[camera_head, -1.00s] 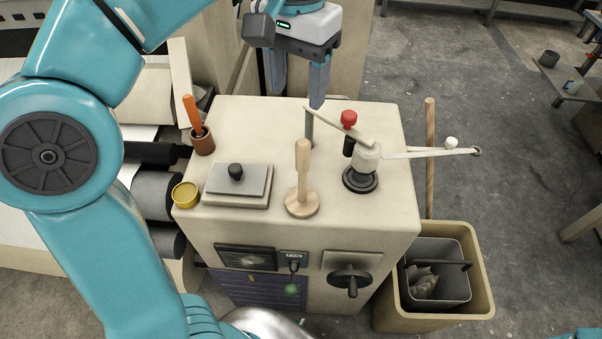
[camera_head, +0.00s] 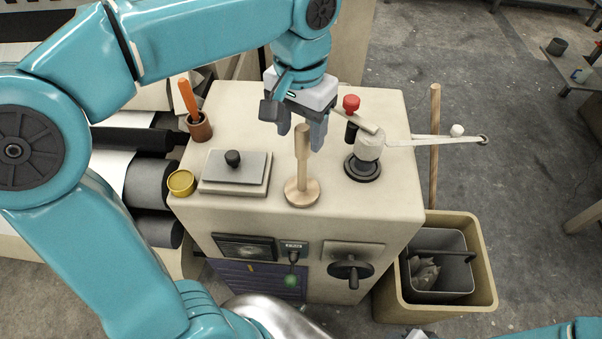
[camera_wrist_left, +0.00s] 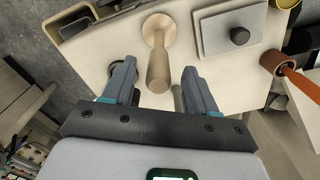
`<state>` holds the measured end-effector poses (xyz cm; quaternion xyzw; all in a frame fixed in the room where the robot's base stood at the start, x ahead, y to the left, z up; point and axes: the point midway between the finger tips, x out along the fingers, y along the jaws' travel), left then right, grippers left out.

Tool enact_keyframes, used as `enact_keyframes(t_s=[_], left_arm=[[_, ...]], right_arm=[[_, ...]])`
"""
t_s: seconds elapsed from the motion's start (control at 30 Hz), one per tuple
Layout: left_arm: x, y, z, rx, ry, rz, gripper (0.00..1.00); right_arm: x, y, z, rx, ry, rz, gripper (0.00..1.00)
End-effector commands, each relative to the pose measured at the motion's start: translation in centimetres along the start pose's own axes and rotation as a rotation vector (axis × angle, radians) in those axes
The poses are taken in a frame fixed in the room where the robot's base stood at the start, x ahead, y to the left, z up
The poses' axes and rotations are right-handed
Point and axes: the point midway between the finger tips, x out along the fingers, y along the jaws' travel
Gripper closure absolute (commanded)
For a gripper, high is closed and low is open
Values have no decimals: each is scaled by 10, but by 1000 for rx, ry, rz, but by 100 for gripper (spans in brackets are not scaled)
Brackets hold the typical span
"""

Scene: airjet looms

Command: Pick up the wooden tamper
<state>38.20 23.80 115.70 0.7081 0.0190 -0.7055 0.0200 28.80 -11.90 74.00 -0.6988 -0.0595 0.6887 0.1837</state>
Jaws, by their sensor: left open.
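The wooden tamper (camera_head: 302,168) stands upright on its round base on the cream cabinet top (camera_head: 240,115). My left gripper (camera_head: 300,138) is open just behind and above it, fingers pointing down, near the handle's top. In the left wrist view the tamper (camera_wrist_left: 158,62) has its handle end reaching toward the gap between the open fingers of the left gripper (camera_wrist_left: 157,90). I cannot tell from these views whether the fingers touch it. My right gripper is not clearly in view; only a bit of teal arm shows at the bottom right.
Left of the tamper are a grey plate with a black knob (camera_head: 234,172), a yellow tin (camera_head: 181,183) and a brown cup with an orange-handled tool (camera_head: 200,127). Close on the right is a lever device with a red knob (camera_head: 367,147). A bin (camera_head: 482,262) stands at the right.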

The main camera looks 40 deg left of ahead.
Motion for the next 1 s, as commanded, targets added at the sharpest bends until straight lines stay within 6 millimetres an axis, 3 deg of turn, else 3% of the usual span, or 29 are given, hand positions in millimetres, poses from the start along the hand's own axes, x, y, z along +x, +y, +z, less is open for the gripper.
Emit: enact_keyframes(t_s=[0.2,0.43,0.47,0.63,1.0], left_arm=[[29,-1,-3,0,-2,0,43],[31,-1,-3,0,-1,0,43],[31,-1,-3,0,-1,0,46],[31,-1,-3,0,-1,0,100],[26,-1,-4,0,1,0,100]], right_arm=[[0,0,0,0,0,0,57],[0,0,0,0,0,0,57],[0,0,0,0,0,0,57],[0,0,0,0,0,0,57],[-1,0,0,0,0,0,57]])
